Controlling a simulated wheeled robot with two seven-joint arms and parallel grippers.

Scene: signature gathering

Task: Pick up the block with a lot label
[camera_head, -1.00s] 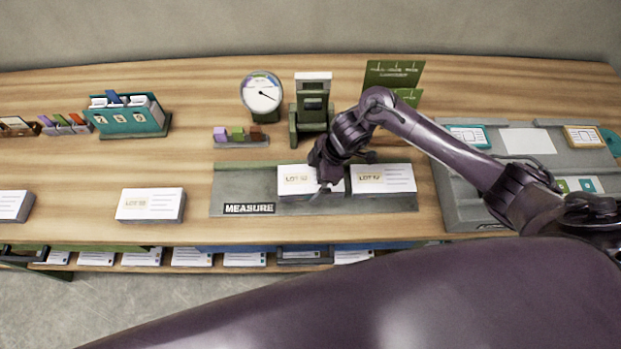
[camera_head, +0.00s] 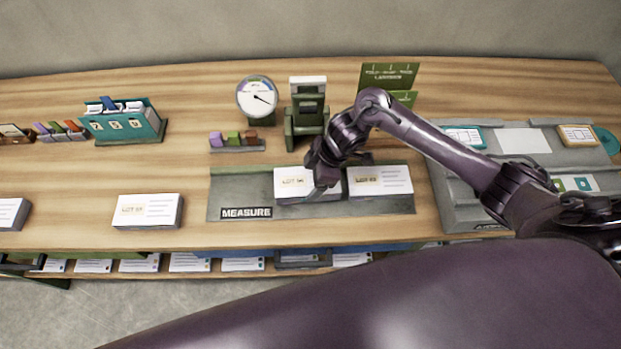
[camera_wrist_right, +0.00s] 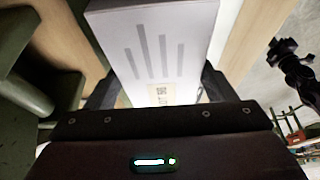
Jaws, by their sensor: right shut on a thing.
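White blocks with lot labels lie on the bench. My right gripper (camera_head: 321,182) reaches down from above and is shut on the left block of the tray. In the right wrist view the held block (camera_wrist_right: 157,50) sits between the fingers, its printed lines and part of its label showing. I cannot tell whether it is clear of the tray. My left gripper is out of view.
Another labelled block (camera_head: 147,211) lies on bare bench left of the tray, and one more (camera_head: 11,213) at the left edge. Behind the tray stand a dial gauge (camera_head: 257,98), a green device (camera_head: 307,115) and a green sign (camera_head: 388,78). A grey station (camera_head: 455,206) is at right.

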